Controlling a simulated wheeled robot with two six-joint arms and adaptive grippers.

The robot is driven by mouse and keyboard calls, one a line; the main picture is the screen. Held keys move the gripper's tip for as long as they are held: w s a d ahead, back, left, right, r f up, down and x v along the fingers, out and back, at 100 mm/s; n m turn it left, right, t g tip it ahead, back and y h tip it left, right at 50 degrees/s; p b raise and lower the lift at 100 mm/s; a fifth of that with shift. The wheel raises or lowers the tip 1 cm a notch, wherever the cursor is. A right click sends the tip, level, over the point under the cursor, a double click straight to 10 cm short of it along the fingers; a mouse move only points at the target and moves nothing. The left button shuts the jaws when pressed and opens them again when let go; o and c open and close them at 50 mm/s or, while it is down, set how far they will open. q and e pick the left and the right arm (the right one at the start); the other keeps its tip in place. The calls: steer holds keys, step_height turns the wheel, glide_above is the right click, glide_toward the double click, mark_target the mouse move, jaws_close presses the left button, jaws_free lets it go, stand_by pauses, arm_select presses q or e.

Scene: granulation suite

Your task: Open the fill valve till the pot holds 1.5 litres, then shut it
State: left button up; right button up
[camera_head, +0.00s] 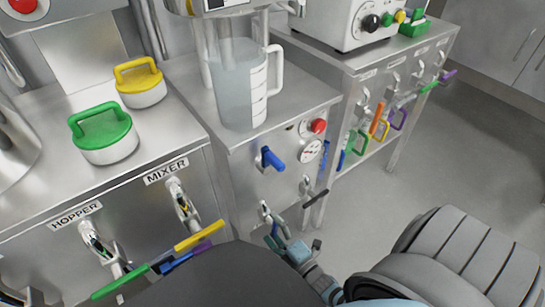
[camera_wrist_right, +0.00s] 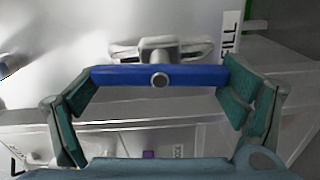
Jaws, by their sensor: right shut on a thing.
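A clear measuring jug (camera_head: 238,88) with a white handle and scale marks stands on the middle bench under a dispenser. Pale liquid shows in it, but I cannot read its level. In the right wrist view, a blue bar handle (camera_wrist_right: 190,76) runs across a silver valve stem beside a label reading FILL (camera_wrist_right: 230,38). My right gripper (camera_wrist_right: 160,90) has its teal fingers at the two ends of this bar, shut on it. In the head view my right gripper (camera_head: 278,233) is low at the bench front, hiding the bar. My left gripper is not in view.
A blue lever (camera_head: 271,158), red button (camera_head: 318,126) and gauge (camera_head: 311,150) sit on the bench front. HOPPER and MIXER valves (camera_head: 183,205) with coloured handles are left. Green (camera_head: 103,133) and yellow (camera_head: 140,82) lidded pots stand above. Floor (camera_head: 440,150) is clear at right.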

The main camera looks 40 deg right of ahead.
steer(key=shift+f+n, duration=0.1)
steer(key=shift+n, duration=0.4)
steer(key=o, duration=0.9)
steer(key=s, duration=1.2)
steer(key=shift+a, duration=0.1)
